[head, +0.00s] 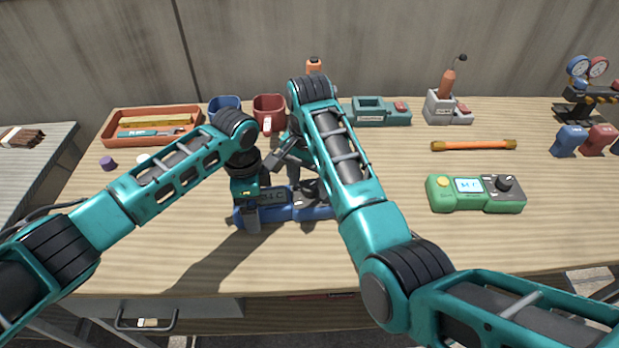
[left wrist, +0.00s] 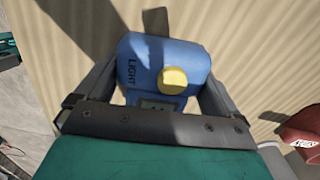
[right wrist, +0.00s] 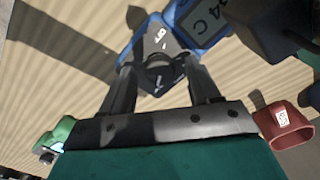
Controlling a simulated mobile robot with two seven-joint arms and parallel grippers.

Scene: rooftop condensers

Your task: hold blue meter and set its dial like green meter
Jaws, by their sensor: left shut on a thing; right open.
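The blue meter (head: 272,212) lies on the wooden table in front of me. My left gripper (head: 248,212) is shut on its left end; the left wrist view shows the fingers on either side of the meter (left wrist: 140,62), by its yellow button (left wrist: 173,80). My right gripper (right wrist: 158,72) is open, with its fingers on either side of the dark dial (right wrist: 157,72); whether they touch it I cannot tell.
Behind stand a red tray (head: 108,133), a blue cup (head: 222,101), a dark red cup (head: 268,108) and a teal device (head: 382,122). An orange rod (head: 474,145) lies behind the green meter. The table front right is clear.

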